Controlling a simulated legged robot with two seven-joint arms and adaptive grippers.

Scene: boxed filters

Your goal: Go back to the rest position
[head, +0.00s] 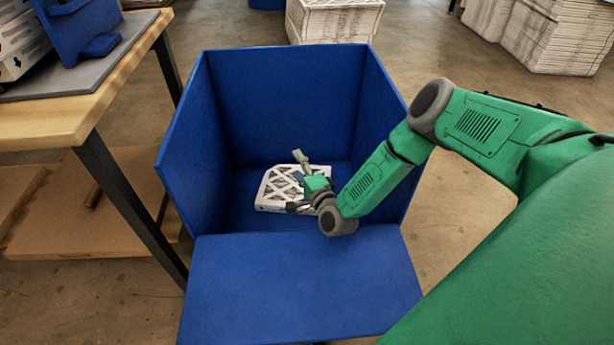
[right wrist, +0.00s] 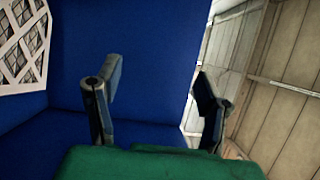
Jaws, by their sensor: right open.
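My right gripper (head: 297,181) reaches into an open blue bin (head: 285,105) from the right and shows best in the head view. In the right wrist view its two fingers (right wrist: 157,100) are spread apart with nothing between them. A white boxed filter (head: 272,190) with a lattice face lies on the bin floor, partly hidden behind the gripper. In the right wrist view the filter (right wrist: 20,45) is at the upper left, beside the fingers and outside them. My left gripper is not in view.
A wooden table (head: 95,95) with a grey mat and a blue holder (head: 80,30) stands at the left. The bin's blue front flap (head: 300,285) is folded down. Stacked filters (head: 335,20) stand behind the bin, with more at the upper right (head: 560,35).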

